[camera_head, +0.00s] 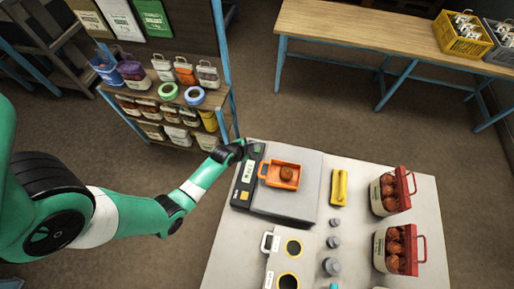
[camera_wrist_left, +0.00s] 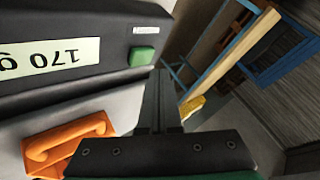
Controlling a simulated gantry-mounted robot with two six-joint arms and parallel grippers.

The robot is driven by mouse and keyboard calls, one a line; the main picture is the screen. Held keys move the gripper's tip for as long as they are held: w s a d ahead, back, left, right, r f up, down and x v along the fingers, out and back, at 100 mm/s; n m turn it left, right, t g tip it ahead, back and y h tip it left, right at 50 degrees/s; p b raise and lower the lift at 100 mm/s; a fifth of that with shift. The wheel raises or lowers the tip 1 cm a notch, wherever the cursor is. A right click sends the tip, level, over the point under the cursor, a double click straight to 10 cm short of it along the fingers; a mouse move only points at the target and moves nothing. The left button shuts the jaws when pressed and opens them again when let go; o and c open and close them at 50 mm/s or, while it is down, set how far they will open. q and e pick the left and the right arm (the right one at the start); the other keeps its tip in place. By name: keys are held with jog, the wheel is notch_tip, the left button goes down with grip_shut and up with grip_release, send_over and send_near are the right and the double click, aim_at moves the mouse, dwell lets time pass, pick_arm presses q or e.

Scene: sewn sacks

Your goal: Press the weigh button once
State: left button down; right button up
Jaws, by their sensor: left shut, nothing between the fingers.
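The weighing scale (camera_head: 285,205) stands on the pale table, with a dark control panel along its left side. The panel has a green button (camera_head: 257,149) at its far end, a display and a yellow square (camera_head: 244,195). In the left wrist view the green button (camera_wrist_left: 141,56) sits beside the display (camera_wrist_left: 50,63), which reads 170 g upside down. My left gripper (camera_head: 243,149) is shut and empty, close to the green button. Its fingers (camera_wrist_left: 158,76) show just beside the button; contact cannot be told.
A yellow object (camera_head: 339,187) and several grey weights stand right of the scale. Two red-handled sacks of brown items (camera_head: 390,192) stand farther right. A shelf of sacks (camera_head: 165,97) is behind on the left. A wooden bench (camera_head: 360,28) stands at the back.

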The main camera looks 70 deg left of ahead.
pick_arm(q)
notch_tip(320, 180, up, 4)
jog(key=p, duration=0.3)
jog(key=shift+r, duration=0.2)
jog(key=shift+f, duration=0.1)
dwell(0.4)
